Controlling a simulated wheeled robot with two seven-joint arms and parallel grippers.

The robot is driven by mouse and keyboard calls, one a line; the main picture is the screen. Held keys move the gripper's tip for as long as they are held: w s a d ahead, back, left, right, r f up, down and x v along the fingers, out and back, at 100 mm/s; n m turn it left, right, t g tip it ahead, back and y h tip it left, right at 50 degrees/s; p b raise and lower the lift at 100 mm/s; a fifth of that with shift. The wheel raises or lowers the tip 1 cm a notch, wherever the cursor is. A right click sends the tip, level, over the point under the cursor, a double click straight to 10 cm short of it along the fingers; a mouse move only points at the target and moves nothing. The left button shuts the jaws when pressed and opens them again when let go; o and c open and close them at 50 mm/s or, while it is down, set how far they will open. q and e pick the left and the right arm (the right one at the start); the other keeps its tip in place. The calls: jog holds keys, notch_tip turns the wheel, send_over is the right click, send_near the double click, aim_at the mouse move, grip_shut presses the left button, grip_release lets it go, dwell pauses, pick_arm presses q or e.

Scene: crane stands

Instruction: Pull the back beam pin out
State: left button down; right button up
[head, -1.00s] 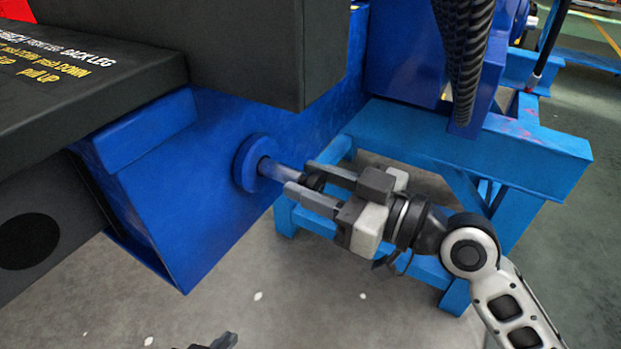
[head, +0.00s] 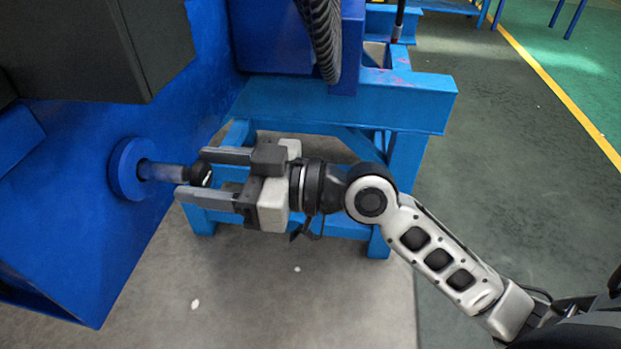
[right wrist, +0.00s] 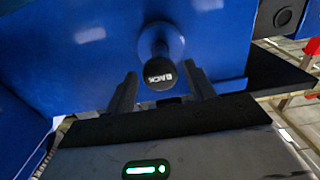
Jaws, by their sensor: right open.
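The back beam pin (head: 165,172) is a grey rod with a black knob end. It sticks out of a round blue collar (head: 125,169) on the side of the blue beam (head: 75,240). In the right wrist view the pin's black end (right wrist: 160,74) faces me and reads "BACK". My right gripper (head: 188,173) is open, with its fingers pointing at the beam and the knob at the mouth between the fingertips. In the right wrist view the fingers (right wrist: 160,85) stand on either side of the knob, with gaps visible. My left gripper is not in view.
A light blue steel stand (head: 350,100) is behind my right gripper. A dark box-like block (head: 95,45) overhangs the beam above the pin. A ribbed dark hose (head: 322,35) hangs at the top. Open floor (head: 300,300) lies in front and to the right.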

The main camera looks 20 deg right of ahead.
pick_arm(q)
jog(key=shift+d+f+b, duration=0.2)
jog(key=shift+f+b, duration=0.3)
jog(key=shift+b, duration=1.15)
pick_arm(e)
jog(key=v, duration=1.5)
jog(key=shift+s, duration=0.15)
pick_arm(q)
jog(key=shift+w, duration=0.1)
pick_arm(e)
notch_tip(320, 180, down, 16)
jog(key=w+d+m+t+h+p, duration=0.2)
jog(key=m+t+h+p, duration=0.1)
jog(key=m+h, duration=0.45)
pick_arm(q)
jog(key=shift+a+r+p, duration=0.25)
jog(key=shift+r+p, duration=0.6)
pick_arm(e)
jog(key=s+a+f+m+g+h, duration=0.1)
jog(key=s+a+f+m+h, duration=0.1)
jog(key=f, duration=0.8)
jog(key=shift+s+a+g+h, duration=0.3)
jog(key=shift+s+a+h, duration=0.45)
jog(key=shift+s+h, duration=0.45)
jog(key=shift+w, duration=0.1)
